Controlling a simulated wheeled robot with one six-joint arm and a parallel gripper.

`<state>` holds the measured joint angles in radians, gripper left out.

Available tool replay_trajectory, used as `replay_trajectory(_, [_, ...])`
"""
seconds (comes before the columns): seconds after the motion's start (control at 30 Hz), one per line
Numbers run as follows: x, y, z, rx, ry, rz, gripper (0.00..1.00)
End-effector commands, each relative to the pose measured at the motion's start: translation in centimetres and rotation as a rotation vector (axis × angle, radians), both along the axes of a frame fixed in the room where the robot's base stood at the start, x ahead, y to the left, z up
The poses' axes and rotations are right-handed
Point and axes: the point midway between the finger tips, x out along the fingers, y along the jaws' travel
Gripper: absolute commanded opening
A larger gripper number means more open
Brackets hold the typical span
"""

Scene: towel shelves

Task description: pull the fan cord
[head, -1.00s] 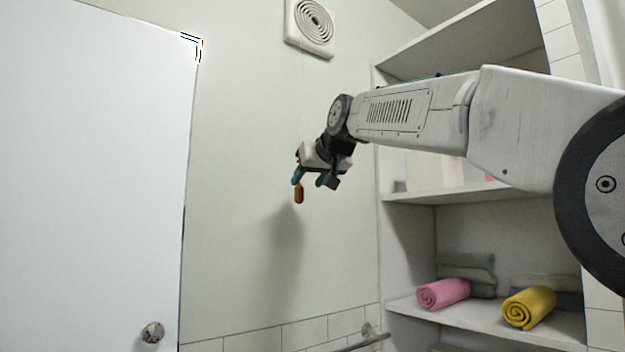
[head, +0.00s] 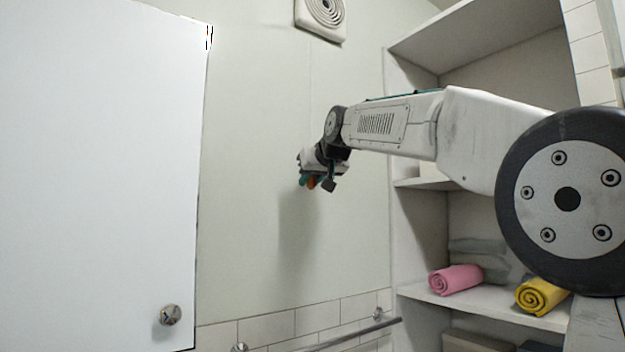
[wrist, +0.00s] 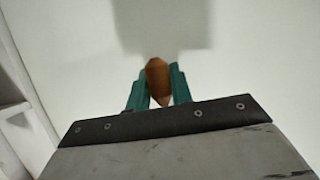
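The fan (head: 321,16) is a white square vent with a round grille, high on the wall in the head view. Its thin cord (head: 309,75) hangs down from it, faint against the wall. The cord ends in an orange-brown handle (head: 311,183). My gripper (head: 312,182) has the handle between its teal fingertips. In the wrist view the handle (wrist: 158,80) sits between the two fingers (wrist: 159,88), which appear to touch it on both sides. Part of the handle is hidden by the fingers in the head view.
A white door (head: 95,180) with a round knob (head: 169,314) stands at left. Shelves (head: 418,184) at right hold a pink rolled towel (head: 456,280) and a yellow one (head: 541,296). A towel rail (head: 350,335) runs along the tiles below. The wall around my gripper is clear.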

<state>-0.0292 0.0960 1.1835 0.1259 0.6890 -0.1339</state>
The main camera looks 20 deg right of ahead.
Motion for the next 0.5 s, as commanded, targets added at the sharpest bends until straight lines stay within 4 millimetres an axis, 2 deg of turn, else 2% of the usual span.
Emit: replay_trajectory(0.5, [-0.03,-0.04,-0.11,0.0,0.0,-0.001,0.0])
